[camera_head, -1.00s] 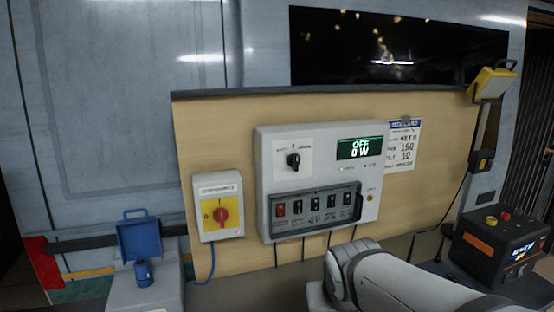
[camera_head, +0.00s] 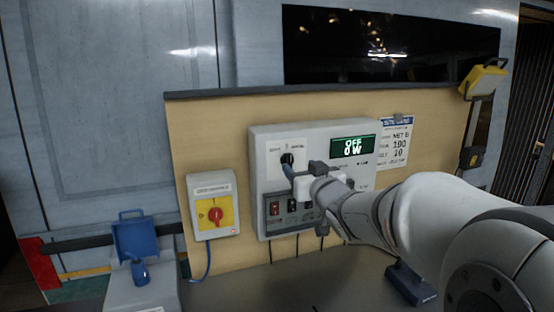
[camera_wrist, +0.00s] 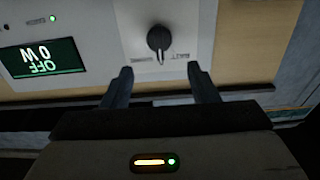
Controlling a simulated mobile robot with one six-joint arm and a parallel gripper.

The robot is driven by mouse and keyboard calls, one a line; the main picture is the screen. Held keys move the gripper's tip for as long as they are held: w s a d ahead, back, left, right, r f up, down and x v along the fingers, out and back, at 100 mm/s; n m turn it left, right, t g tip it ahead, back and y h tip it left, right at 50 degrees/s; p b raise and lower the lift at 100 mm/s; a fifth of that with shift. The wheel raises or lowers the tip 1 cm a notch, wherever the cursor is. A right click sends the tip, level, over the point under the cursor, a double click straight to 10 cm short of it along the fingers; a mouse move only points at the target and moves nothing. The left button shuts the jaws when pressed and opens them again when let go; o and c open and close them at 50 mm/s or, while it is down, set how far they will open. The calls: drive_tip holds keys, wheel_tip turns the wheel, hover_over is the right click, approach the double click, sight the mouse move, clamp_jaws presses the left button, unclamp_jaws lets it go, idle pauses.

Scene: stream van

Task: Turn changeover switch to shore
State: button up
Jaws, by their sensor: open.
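The changeover switch is most likely the black rotary knob (camera_head: 287,158) at the upper left of the white control panel (camera_head: 257,215). In the wrist view, which is upside down, the knob (camera_wrist: 158,38) sits beyond the fingertips, roughly centred between them. Its pale pointer line faces the mark between two side labels, too small to read. My gripper (camera_head: 293,172) is open and empty in front of the panel, just short of the knob. Both fingers of my gripper (camera_wrist: 160,82) show in the wrist view, apart and not touching the knob. The display (camera_head: 353,146) reads OFF, 0 W.
A red-and-yellow rotary switch box (camera_head: 213,192) hangs left of the panel. A row of breakers, with a red one (camera_head: 275,208), lies below the knob, partly hidden by my arm. A blue socket with raised lid (camera_head: 135,240) stands lower left. A yellow lamp (camera_head: 484,80) stands at right.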

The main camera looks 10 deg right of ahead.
sight(291, 159)
drive_tip(key=w, duration=0.3)
drive_tip(key=w+a+p, duration=0.1)
drive_tip(key=w, duration=0.2)
drive_tip(key=shift+w+a, duration=0.1)
drive_tip(key=shift+w, duration=0.05)
drive_tip(key=shift+c, duration=0.5)
